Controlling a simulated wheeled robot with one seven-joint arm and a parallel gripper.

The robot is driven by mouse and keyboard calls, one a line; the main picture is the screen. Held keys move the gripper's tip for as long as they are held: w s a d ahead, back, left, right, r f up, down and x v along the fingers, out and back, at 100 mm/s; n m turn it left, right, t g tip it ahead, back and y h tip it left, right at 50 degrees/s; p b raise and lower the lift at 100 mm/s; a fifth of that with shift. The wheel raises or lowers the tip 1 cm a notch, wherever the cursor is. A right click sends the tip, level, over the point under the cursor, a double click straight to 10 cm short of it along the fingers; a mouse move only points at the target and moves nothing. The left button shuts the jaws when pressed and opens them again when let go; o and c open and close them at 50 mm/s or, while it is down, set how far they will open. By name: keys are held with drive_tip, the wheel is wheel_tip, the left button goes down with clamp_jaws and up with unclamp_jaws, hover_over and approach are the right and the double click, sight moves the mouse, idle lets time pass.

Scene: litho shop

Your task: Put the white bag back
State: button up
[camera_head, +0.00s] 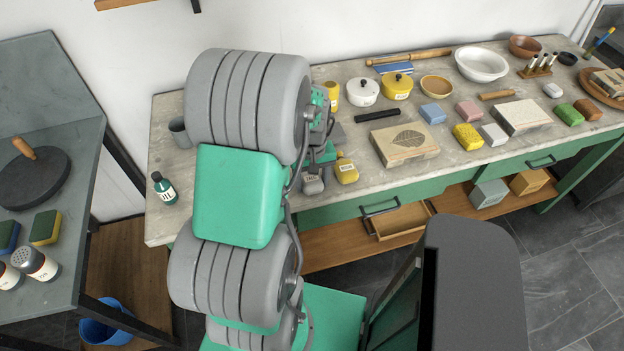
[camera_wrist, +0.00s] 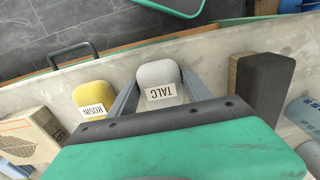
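In the head view the white bag (camera_head: 313,184) is partly hidden by my arm. My gripper (camera_wrist: 160,80) is over the bag from above, with one finger on either side of it. The fingertips lie close against its sides, but I cannot tell whether they press on it. A yellow bag labelled ROSIN (camera_wrist: 93,99) stands just to its left in the wrist view; it also shows in the head view (camera_head: 346,169).
A dark block (camera_wrist: 265,85) stands right of my gripper in the wrist view. On the workbench (camera_head: 270,208) are a leaf-printed stone (camera_head: 405,144), a black bar (camera_head: 377,115), lidded pots and several small blocks. A green OIL bottle (camera_head: 164,188) stands at the left end.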

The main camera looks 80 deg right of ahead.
sight(312, 180)
drive_tip(key=o, duration=0.4)
drive_tip(key=shift+c, duration=0.2)
wheel_tip(312, 180, up, 12)
drive_tip(key=b, duration=0.2)
drive_tip(key=w+a+r+n+t+h, duration=0.1)
drive_tip(key=w+a+r+n, duration=0.15)
drive_tip(key=w+a, duration=0.55)
drive_tip(key=w+a+r+n, duration=0.1)
drive_tip(key=w+a+n, duration=0.25)
drive_tip(key=w, duration=0.85)
drive_tip(key=w+a+n+t, duration=0.1)
drive_tip(key=w+a+n, duration=0.2)
drive_tip(key=a, duration=1.1)
drive_tip(key=w+a+n+t+y, duration=0.1)
drive_tip(key=w+a+n, duration=0.2)
drive_tip(key=a, duration=1.1)
drive_tip(key=shift+w+r+t, duration=0.35)
drive_tip(key=shift+r+t, duration=0.05)
drive_tip(key=shift+r, duration=0.05)
